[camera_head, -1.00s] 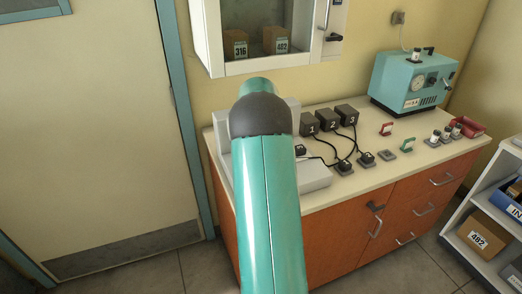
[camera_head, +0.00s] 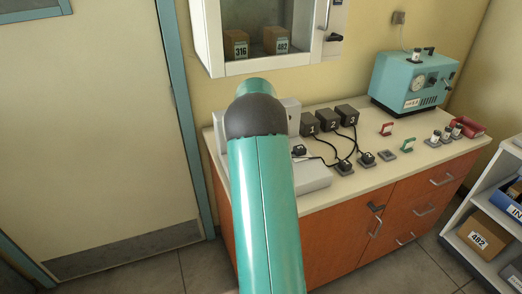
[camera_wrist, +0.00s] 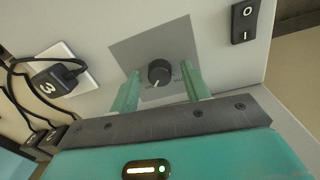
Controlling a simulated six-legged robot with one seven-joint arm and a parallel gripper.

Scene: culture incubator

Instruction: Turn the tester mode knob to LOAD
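The tester (camera_head: 316,178) is a pale grey unit at the left end of the counter, largely hidden behind my arm in the head view. In the wrist view its mode knob (camera_wrist: 160,70) is round and black, on a darker grey square panel (camera_wrist: 124,54). A white mark on the knob points toward the bottom of the picture, slightly left. The small labels beside it are too blurred to read. My gripper (camera_wrist: 162,84) is open, its two teal fingers on either side of the knob with gaps showing. I cannot tell how far the tips are from the panel.
A black rocker switch (camera_wrist: 244,21) sits right of the knob. A black plug marked 3 (camera_wrist: 56,79) sits in a white socket at left, with cables. Numbered black adapters (camera_head: 328,119) and a teal machine (camera_head: 414,82) stand further along the counter. A glass-fronted cabinet (camera_head: 213,40) hangs above.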

